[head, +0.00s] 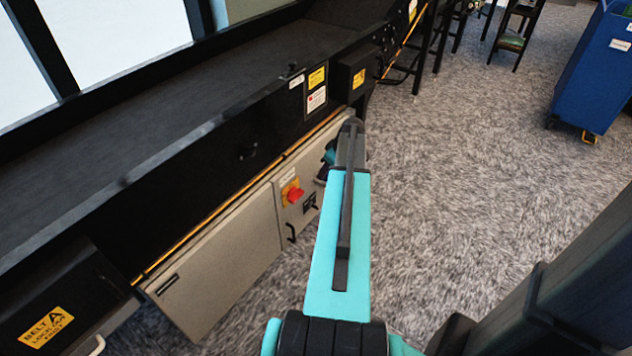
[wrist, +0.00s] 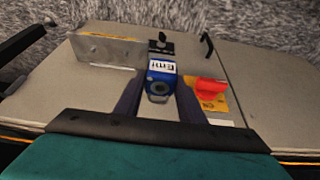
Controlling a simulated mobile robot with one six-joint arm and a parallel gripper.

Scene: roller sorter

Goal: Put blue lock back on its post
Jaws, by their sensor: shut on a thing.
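The blue lock (wrist: 158,88), with a white label on its face, is between the two dark fingers of my gripper (wrist: 159,80) in the wrist view. My gripper is shut on it. A small black fitting (wrist: 160,43) shows just beyond the lock; I cannot tell whether it is the post or part of the lock. In the head view my gripper (head: 328,163) is partly hidden behind my arm, in front of the grey cabinet (head: 225,265). The lock cannot be made out there.
A red rotary switch (wrist: 210,88) on a yellow plate is close right of the lock; it also shows in the head view (head: 294,195). A metal bracket (wrist: 105,50) is to the left. A black conveyor (head: 150,130) runs above the cabinet.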

